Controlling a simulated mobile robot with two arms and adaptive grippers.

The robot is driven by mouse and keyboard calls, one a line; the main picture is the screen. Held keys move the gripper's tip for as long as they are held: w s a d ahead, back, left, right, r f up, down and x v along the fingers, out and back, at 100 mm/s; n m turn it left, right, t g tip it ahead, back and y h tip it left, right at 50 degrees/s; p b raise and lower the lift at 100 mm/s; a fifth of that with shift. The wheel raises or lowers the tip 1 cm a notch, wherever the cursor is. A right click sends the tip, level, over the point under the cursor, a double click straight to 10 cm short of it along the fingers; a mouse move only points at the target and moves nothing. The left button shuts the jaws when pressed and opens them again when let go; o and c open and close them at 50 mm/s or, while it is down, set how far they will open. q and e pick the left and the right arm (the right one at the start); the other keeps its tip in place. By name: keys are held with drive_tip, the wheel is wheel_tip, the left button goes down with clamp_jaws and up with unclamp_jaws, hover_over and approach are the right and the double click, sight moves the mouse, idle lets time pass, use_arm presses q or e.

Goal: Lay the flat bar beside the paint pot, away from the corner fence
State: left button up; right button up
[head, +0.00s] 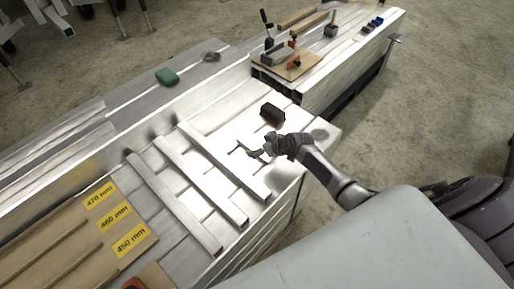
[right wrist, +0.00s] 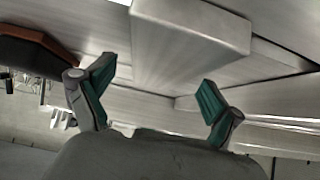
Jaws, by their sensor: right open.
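Three pale metal bars lie side by side on the aluminium bed in the head view: a left bar (head: 172,203), a middle bar (head: 200,180) and a right bar (head: 225,160). I cannot tell which is the task's flat bar. I cannot make out a paint pot or a corner fence for certain. My left gripper is not in view.
A dark block (head: 272,113) sits beyond my right gripper. Yellow labels (head: 115,217) lie on boards at the left. A green object (head: 166,76) lies on the far bed. A wooden board (head: 290,66) with clamps stands at the back. Bare bed shows between the bars.

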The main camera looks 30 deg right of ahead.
drive_tip(key=shift+w+f, duration=0.2)
drive_tip(key=c, duration=1.7)
drive_tip(key=shift+r, duration=0.2)
drive_tip(key=shift+c, duration=0.2)
